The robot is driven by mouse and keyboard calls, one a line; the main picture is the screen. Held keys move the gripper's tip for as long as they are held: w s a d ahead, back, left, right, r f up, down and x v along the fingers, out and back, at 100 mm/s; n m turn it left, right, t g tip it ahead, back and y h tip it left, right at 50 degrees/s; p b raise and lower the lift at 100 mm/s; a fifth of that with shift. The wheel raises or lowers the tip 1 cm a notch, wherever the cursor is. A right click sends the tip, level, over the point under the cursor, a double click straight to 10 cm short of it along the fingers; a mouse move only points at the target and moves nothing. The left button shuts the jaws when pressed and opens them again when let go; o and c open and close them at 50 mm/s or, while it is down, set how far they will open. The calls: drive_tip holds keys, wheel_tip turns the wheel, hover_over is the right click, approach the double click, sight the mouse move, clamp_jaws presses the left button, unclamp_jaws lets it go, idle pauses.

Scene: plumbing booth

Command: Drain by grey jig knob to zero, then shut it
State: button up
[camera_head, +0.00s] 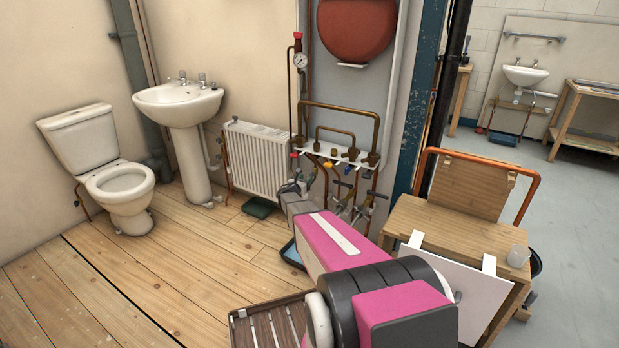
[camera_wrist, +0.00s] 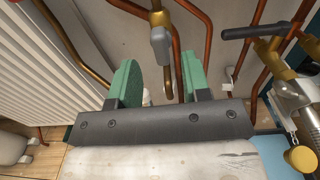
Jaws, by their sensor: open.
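My gripper (camera_wrist: 160,72) is open in the wrist view, its two green pads apart with nothing held between them. A grey knob (camera_wrist: 160,45) on a brass valve stands beyond the pads, in line with the gap and apart from them. In the head view my gripper (camera_head: 296,186) is at the pipe rig, just right of the radiator, and the grey knob cannot be made out there. The pressure gauge (camera_head: 300,60) is on the upright pipe above the rig; its reading is too small to tell.
A white manifold bar (camera_head: 338,152) carries brass fittings and copper pipes. A black-handled valve (camera_wrist: 252,31) and grey fittings crowd the right of the wrist view. The white radiator (camera_head: 257,160) is close on the left. A blue tray (camera_head: 291,254) lies below. A wooden bench (camera_head: 408,219) stands right.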

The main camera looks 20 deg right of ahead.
drive_tip(key=x, duration=0.4)
drive_tip(key=shift+w+d, duration=0.15)
drive_tip(key=shift+d, duration=0.05)
drive_tip(key=c, duration=0.7)
drive_tip(key=shift+c, duration=0.2)
